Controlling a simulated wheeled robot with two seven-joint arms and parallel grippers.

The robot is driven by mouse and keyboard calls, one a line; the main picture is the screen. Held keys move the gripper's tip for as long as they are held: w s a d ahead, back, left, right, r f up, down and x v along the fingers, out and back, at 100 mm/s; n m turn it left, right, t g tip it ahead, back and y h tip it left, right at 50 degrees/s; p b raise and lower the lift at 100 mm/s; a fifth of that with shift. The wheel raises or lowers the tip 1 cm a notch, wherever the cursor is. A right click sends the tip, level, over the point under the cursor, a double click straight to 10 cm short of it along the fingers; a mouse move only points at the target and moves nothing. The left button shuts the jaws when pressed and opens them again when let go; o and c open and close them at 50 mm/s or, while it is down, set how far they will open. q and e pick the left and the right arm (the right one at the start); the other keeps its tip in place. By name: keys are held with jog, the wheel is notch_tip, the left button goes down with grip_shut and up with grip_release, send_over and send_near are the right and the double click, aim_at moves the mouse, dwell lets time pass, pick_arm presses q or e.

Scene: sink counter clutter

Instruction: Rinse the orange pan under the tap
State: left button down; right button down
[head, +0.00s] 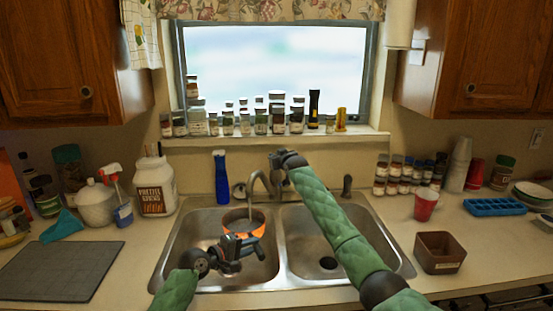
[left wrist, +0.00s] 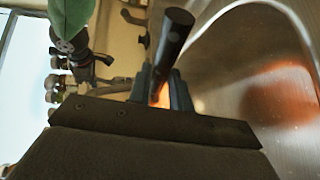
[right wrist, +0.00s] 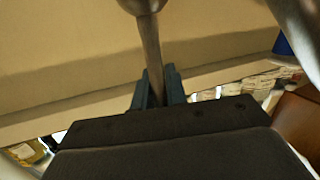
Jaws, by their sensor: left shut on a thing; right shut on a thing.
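The orange pan (head: 258,231) is in the left basin, below the spout of the metal tap (head: 254,178). My left gripper (head: 233,246) is shut on the pan's dark handle, which also shows between the fingers in the left wrist view (left wrist: 174,38). The pan's inside looks pale; I cannot tell whether water runs into it. My right gripper (head: 276,161) is raised at the tap, shut on a thin metal rod (right wrist: 151,50), which looks like the tap's lever. My right forearm crosses over the right basin. My left gripper partly hides the pan.
The right basin (head: 325,262) is empty. A brown square container (head: 438,254) and a red cup (head: 425,205) stand on the right counter. A grey mat (head: 60,270) lies at left. Jars line the sill.

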jog(key=shift+w+g, duration=0.35)
jog(key=shift+g, duration=0.15)
jog(key=c, duration=1.4)
grip_release()
jog(key=shift+s+r, duration=0.1)
jog(key=v, duration=1.1)
jog(key=shift+s, duration=0.35)
